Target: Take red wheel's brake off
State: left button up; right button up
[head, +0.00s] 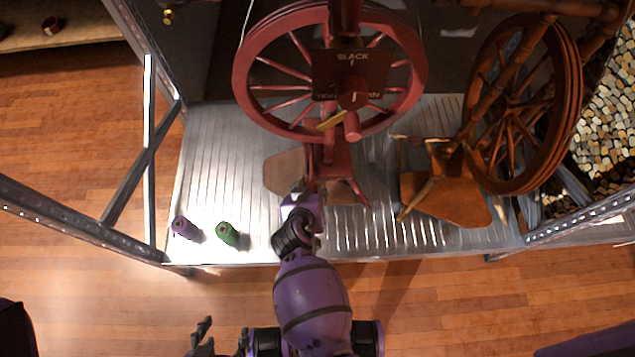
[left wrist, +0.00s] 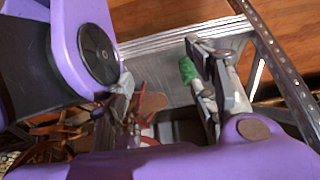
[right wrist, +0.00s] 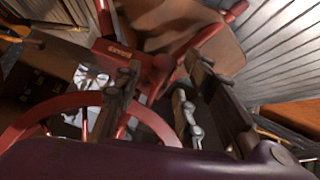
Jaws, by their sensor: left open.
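The red wheel (head: 244,72) stands upright on the metal shelf. A dark plate (head: 325,68) in front of it carries the word SLACK at the top and partly hidden words below. A red knob (head: 352,97) and a yellow pointer (head: 332,122) sit at the plate's lower part; the pointer is tilted. My right arm reaches to the wheel's red base; its gripper shows in the right wrist view (right wrist: 158,85), fingers apart, close to red parts, with nothing visibly held. My left gripper (head: 221,340) is open and empty, low in front of the shelf.
A brown wooden wheel (head: 490,105) stands on the right of the shelf (head: 205,160). A purple spool (head: 184,227) and a green spool (head: 227,234) lie at the front left. Metal posts (head: 150,150) frame the shelf. The shelf's left part is mostly clear.

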jog(key=shift+w+d+f, duration=0.1)
jog(key=shift+w+f, duration=0.25)
jog(key=shift+f, duration=0.05)
jog(key=shift+r, duration=0.15)
jog(key=c, duration=0.3)
grip_shut()
pick_arm(q)
jog(key=shift+s+a+f, duration=0.1)
jog(key=shift+s+f, duration=0.35)
jog(key=shift+f, duration=0.05)
jog(key=shift+w, duration=0.15)
